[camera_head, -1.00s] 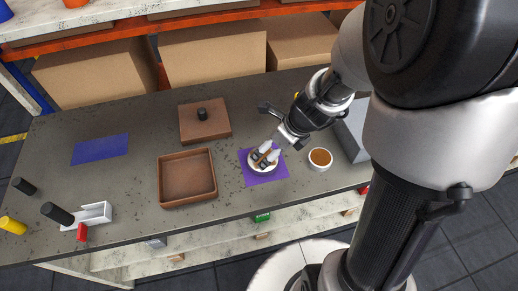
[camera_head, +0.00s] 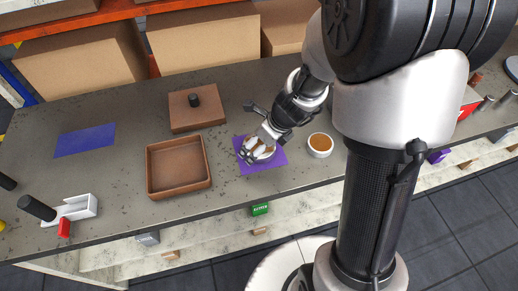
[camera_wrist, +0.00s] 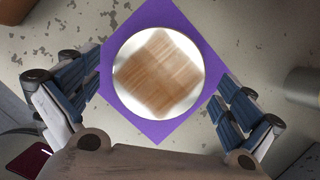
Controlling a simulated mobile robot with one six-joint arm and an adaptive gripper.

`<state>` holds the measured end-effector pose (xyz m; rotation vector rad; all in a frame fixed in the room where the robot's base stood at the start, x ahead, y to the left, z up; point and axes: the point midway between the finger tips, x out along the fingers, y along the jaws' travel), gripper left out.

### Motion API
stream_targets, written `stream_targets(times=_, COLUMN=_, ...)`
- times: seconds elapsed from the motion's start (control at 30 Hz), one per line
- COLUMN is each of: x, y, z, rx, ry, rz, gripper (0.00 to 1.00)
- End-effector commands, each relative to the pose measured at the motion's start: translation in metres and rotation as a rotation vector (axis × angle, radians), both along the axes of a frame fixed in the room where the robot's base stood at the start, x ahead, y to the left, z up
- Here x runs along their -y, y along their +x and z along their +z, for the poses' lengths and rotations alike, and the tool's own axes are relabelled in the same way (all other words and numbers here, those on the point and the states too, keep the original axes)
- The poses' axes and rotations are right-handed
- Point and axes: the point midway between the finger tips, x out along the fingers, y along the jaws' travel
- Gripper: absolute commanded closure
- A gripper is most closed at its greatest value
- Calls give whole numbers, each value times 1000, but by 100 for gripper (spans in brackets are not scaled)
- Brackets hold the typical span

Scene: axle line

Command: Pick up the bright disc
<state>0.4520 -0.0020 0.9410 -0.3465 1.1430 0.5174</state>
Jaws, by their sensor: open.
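The bright disc (camera_wrist: 158,72) lies on a purple mat (camera_wrist: 157,132). In the wrist view it is round with a pale rim and a blurred, wood-like brown square pattern across its middle. In the head view only parts of its pale edge show, as my gripper covers most of it; the purple mat (camera_head: 272,161) shows around it. My gripper (camera_head: 259,149) is open directly above the disc. In the wrist view the fingers of my gripper (camera_wrist: 158,80) stand apart on the left and right of the disc, with nothing held. Whether they touch it cannot be told.
A white cup with brown contents (camera_head: 319,146) stands close right of the mat. To the left are an open brown tray (camera_head: 181,192) and a brown lid with a black knob (camera_head: 197,112). Further left are a blue mat (camera_head: 85,140), a white bracket (camera_head: 78,208) and a black cylinder (camera_head: 37,208).

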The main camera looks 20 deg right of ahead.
Motion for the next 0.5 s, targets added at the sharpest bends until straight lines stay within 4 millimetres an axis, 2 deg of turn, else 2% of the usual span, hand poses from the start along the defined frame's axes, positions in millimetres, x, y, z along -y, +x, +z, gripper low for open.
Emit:
stream_targets(times=0.07, x=0, y=0, z=1, rx=0, ry=0, rz=0, gripper=1)
stream_targets(times=0.5, x=0, y=0, z=1, rx=0, ry=0, rz=0, gripper=30)
